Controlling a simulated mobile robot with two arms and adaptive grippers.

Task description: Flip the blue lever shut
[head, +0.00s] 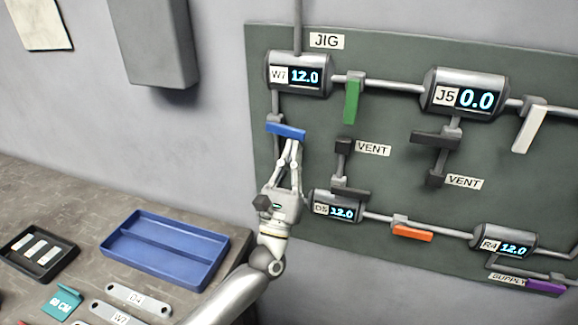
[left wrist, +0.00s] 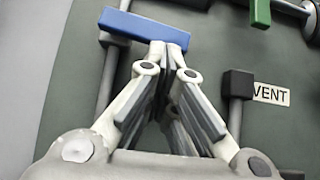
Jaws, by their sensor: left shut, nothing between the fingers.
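The blue lever (head: 286,131) sits on the vertical pipe below the W7 tank (head: 298,75), at the left of the green panel. It lies nearly crosswise to that pipe, tilted slightly down to the right. My left gripper (head: 292,142) is shut and empty, its fingertips at the lower edge of the lever's right half. In the left wrist view the blue lever (left wrist: 146,30) lies just beyond the closed fingertips (left wrist: 168,48); I cannot tell whether they touch it. My right gripper is not in view.
A green lever (head: 352,101) hangs right of the W7 tank. A dark vent lever (head: 351,193) and the D5 tank (head: 337,207) are close right of my gripper. A blue tray (head: 166,248) and several tagged brackets lie on the bench below left.

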